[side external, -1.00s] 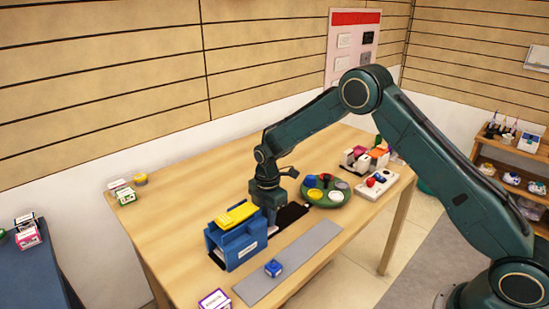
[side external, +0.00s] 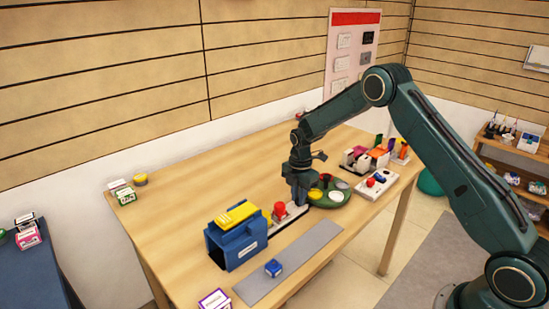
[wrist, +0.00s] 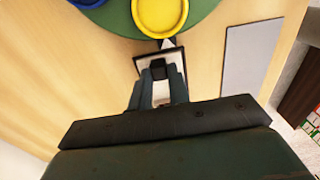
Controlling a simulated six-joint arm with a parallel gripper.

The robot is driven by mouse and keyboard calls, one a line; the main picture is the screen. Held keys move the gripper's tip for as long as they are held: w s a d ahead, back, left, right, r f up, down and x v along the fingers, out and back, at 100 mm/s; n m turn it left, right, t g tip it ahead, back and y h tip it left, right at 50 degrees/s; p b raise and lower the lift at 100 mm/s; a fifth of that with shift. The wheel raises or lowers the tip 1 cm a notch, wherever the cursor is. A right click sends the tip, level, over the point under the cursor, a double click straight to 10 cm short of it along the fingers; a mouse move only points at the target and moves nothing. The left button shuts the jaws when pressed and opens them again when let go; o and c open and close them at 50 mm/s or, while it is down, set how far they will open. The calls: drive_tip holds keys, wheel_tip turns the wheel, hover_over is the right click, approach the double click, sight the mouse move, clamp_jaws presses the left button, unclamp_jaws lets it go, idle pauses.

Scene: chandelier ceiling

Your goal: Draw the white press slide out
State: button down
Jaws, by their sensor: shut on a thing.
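The blue press (side external: 238,246) with a yellow top (side external: 237,213) stands on the table. The white press slide (side external: 294,214) sticks out of its right side, with a red piece (side external: 280,211) upright on it. My gripper (side external: 298,203) is low at the slide's outer end, beside the green round tray (side external: 330,200). In the wrist view, my gripper (wrist: 158,80) is shut on a dark knob (wrist: 158,66) at the slide's end. Part of the white slide (wrist: 143,63) shows around the knob. The fingers hide the rest.
The green tray, with its yellow bowl (wrist: 160,14), is very close beyond my gripper. A grey strip (side external: 290,262) with a blue block (side external: 273,268) lies in front. A white box with a red button (side external: 371,182) stands to the right.

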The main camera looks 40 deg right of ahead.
drive_tip(key=shift+d+r, duration=0.1)
drive_tip(key=shift+d, duration=0.25)
drive_tip(key=c, duration=1.3)
unclamp_jaws()
drive_tip(key=shift+a, duration=0.1)
drive_tip(key=shift+r, duration=0.6)
wheel_tip(320, 180, up, 13)
drive_tip(key=shift+f, duration=0.2)
wheel_tip(320, 180, up, 5)
drive_tip(key=shift+f, duration=0.1)
